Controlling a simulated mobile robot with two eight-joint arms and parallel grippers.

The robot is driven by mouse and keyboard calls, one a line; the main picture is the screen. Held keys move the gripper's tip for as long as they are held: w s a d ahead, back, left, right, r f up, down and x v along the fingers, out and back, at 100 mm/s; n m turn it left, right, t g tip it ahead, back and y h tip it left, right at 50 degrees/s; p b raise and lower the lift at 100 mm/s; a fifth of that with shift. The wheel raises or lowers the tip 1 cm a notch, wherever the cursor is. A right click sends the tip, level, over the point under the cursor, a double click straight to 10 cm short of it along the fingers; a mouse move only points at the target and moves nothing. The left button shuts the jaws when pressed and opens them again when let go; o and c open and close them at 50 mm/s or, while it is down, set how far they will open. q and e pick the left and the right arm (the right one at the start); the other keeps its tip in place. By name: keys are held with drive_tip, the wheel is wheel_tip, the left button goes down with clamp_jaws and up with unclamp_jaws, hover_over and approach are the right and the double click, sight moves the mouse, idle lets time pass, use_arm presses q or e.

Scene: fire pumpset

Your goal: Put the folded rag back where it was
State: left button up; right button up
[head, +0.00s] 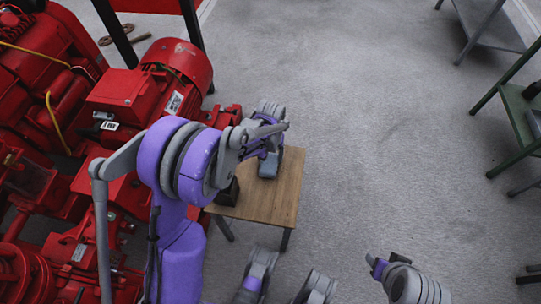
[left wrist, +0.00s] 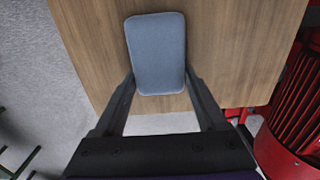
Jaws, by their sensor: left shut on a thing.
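The folded rag (head: 268,167) is a flat blue-grey pad with rounded corners. My left arm hides part of the gripper in the head view.
A dark block-like object (head: 228,192) stands on the table's left side, partly hidden by my arm. The red pump machinery (head: 130,90) is close on the left. Green-framed shelving (head: 520,115) stands at the right. The grey floor between is clear.

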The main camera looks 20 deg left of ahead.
use_arm(q)
drive_tip(key=shift+f, duration=0.15)
drive_tip(key=o, duration=0.9)
drive_tip(key=shift+o, duration=0.2)
